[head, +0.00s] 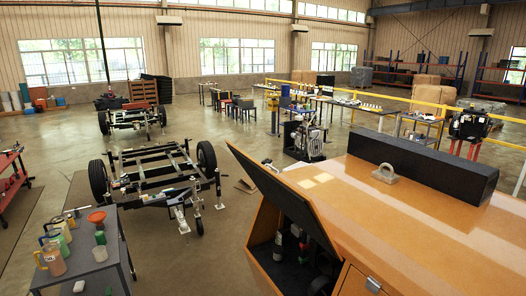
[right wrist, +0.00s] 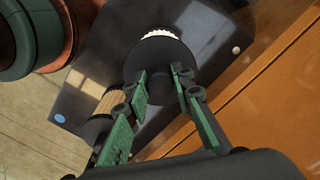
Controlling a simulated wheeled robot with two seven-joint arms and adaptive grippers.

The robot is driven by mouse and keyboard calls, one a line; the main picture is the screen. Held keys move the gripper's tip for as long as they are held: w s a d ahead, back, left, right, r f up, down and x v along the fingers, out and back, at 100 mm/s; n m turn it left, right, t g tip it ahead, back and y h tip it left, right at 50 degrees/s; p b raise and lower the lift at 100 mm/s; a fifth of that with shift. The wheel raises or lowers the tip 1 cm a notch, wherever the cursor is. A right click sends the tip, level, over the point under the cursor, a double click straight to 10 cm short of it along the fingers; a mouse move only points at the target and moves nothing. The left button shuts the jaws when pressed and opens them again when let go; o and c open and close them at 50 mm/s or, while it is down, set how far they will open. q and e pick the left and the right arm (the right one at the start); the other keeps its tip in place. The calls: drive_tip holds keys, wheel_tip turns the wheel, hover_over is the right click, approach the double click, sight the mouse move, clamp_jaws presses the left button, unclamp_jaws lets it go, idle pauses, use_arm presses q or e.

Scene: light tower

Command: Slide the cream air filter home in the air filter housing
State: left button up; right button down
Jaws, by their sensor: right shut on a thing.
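In the right wrist view my right gripper (right wrist: 161,76) has its green fingers shut on the black end of a round part. A cream pleated band (right wrist: 162,34) shows beyond that black end, so I take it as the cream air filter. Its far end is hidden. A second, tan pleated cylinder (right wrist: 107,101) with dark ends lies to the left of the fingers, partly hidden by the left finger. I cannot make out the air filter housing for certain in either view. My left gripper is not in view, and neither gripper shows in the head view.
The orange light tower (head: 430,215) has its dark hatch door (head: 283,192) raised, with dim parts inside. A glossy dark panel (right wrist: 210,85) lies behind the held part, beside an orange panel (right wrist: 270,110).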

drive_tip(key=shift+r+p, duration=0.75)
drive_tip(key=shift+r, duration=1.2)
